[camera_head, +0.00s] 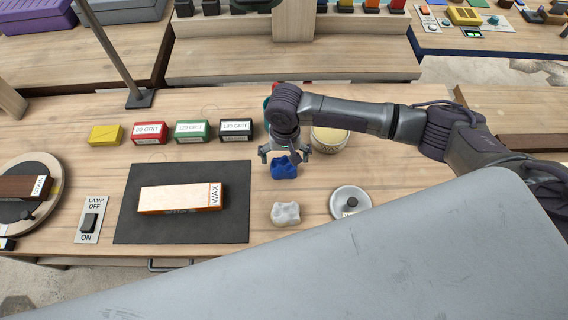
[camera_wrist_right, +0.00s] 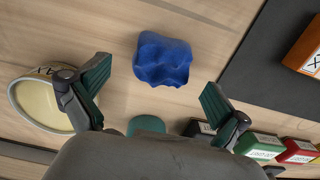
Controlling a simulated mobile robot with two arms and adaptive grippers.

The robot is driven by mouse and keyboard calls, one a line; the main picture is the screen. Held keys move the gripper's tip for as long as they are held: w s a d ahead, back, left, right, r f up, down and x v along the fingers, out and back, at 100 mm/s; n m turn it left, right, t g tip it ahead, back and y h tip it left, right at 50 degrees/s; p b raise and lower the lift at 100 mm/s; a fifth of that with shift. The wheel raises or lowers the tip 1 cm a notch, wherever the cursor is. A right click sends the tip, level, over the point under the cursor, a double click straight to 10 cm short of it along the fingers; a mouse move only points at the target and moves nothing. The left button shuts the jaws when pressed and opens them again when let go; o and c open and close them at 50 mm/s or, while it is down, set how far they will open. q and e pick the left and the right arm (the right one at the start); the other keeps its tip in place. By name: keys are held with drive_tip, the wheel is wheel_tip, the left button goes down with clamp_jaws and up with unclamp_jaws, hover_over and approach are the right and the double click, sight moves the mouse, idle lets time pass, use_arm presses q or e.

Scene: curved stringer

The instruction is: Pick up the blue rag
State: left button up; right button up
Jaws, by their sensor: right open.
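The blue rag (camera_head: 284,167) is a crumpled lump on the wooden workbench, to the right of the dark mat. In the head view my right gripper (camera_head: 284,156) is over its far side. In the right wrist view the blue rag (camera_wrist_right: 162,60) lies ahead of and between the two spread fingers of my right gripper (camera_wrist_right: 152,82). The gripper is open and nothing is between its fingertips. My left gripper is in neither view.
A white rag (camera_head: 286,213) lies just in front of the blue one. A wax tin (camera_head: 330,140) stands close to the right gripper, and a round lid (camera_head: 351,202) lies to the right. A wax-labelled block (camera_head: 180,197) rests on the dark mat (camera_head: 135,228). Grit boxes (camera_head: 193,131) line the back.

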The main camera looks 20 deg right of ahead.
sight(284, 161)
wheel_tip(284, 161, down, 3)
drive_tip(key=shift+a+f, duration=0.1)
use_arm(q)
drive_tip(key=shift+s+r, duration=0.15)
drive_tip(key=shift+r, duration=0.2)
use_arm(e)
drive_tip(key=shift+c, duration=0.3)
drive_tip(key=shift+c, duration=1.3)
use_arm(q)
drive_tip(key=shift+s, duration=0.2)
use_arm(e)
drive_tip(key=c, duration=0.8)
drive_tip(key=shift+r, duration=0.55)
drive_tip(key=r, duration=0.2)
drive_tip(key=s+d+r, duration=0.1)
drive_tip(key=shift+r+b, duration=0.3)
drive_tip(key=shift+b, duration=0.05)
use_arm(q)
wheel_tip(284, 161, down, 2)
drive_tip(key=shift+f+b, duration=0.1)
drive_tip(key=shift+b, duration=0.45)
use_arm(e)
drive_tip(key=s+d+r, duration=0.6)
drive_tip(key=s, duration=0.2)
drive_tip(key=shift+d+r, duration=0.2)
drive_tip(key=shift+d, duration=0.05)
